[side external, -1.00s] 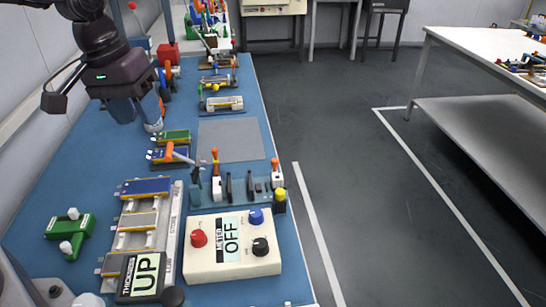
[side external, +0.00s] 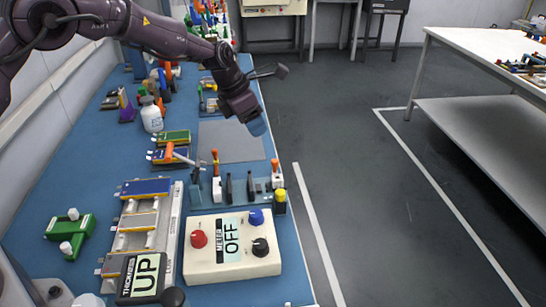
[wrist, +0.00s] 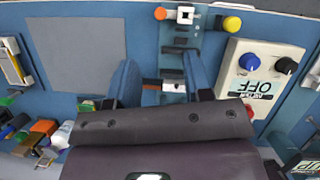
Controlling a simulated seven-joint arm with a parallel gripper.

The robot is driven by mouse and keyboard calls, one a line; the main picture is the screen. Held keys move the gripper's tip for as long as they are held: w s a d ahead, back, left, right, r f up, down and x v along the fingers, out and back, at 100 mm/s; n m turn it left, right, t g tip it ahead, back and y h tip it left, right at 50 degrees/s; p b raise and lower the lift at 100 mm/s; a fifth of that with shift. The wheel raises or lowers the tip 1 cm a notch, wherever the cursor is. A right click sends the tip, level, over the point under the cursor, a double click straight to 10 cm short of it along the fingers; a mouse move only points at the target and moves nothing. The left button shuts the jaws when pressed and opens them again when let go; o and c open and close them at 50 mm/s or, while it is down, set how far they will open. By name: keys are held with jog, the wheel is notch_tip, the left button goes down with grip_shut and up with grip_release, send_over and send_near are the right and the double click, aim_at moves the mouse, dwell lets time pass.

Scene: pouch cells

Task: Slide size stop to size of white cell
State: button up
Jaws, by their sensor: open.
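A blue-grey fixture (side external: 240,196) lies between the grey mat and the meter box. It carries dark upright parts and two white blocks with orange handles, one at the left (side external: 216,188) and one at the right (side external: 277,180). I cannot tell which part is the size stop. A pale, whitish cell (side external: 138,221) lies in the middle of the storage rack, between a blue cell (side external: 146,187) and a yellowish one. My gripper (side external: 258,128) is open and empty above the right part of the mat. In the wrist view its fingers (wrist: 160,82) frame the fixture's nearer white-and-orange block (wrist: 172,86) from above, apart from it.
The meter box (side external: 231,246) reads OFF and stands next to the fixture. A bottle (side external: 152,115) and stacked green and blue cells (side external: 172,145) are left of the mat.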

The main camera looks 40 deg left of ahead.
aim_at(275, 161)
jog(key=x, duration=1.2)
jog(key=shift+d+f, duration=0.1)
jog(key=shift+f, duration=0.3)
jog(key=shift+s, duration=0.1)
grip_shut()
